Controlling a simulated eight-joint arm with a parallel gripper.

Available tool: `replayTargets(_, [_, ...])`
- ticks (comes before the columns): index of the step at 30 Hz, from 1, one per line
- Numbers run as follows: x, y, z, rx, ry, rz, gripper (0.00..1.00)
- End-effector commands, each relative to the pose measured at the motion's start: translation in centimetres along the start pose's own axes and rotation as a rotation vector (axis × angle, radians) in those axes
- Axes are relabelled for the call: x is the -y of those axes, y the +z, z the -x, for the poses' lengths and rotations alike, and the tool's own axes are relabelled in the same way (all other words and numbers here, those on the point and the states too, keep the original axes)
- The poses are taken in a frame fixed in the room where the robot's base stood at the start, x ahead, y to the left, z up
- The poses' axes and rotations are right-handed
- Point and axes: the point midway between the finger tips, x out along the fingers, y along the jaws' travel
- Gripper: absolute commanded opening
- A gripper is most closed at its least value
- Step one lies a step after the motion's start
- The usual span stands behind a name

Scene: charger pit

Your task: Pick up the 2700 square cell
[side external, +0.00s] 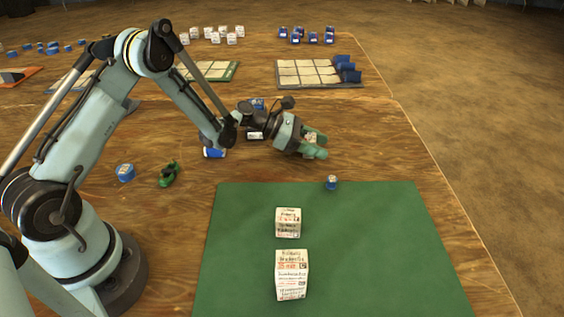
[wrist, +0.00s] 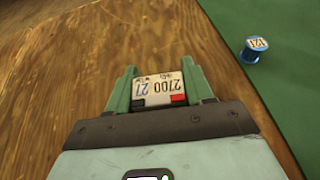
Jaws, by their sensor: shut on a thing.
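The 2700 square cell (wrist: 158,89) shows in the wrist view between the two green fingers of my gripper (wrist: 160,88). Its label is upside down there and reads 2700 and 27, with black and red marks at its near edge. In the side external view my gripper (side external: 313,143) is above the wooden table, beyond the green mat, shut on the cell (side external: 311,137). Only a small part of the cell shows there between the fingers. I cannot tell how high the cell is above the table.
A green mat (side external: 395,240) holds two white boxes, the nearer (side external: 292,275) and the farther (side external: 288,222). A small blue spool-shaped cell (side external: 331,182) stands near its far edge. A blue round cell (side external: 125,173) and a green object (side external: 169,174) lie left. Trays (side external: 320,85) stand behind.

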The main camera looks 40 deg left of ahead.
Motion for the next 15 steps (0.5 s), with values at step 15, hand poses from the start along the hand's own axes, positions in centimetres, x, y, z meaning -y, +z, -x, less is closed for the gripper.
replayTargets(15, [-0.01, 0.65, 0.28, 0.001, 0.000, 0.000, 0.16])
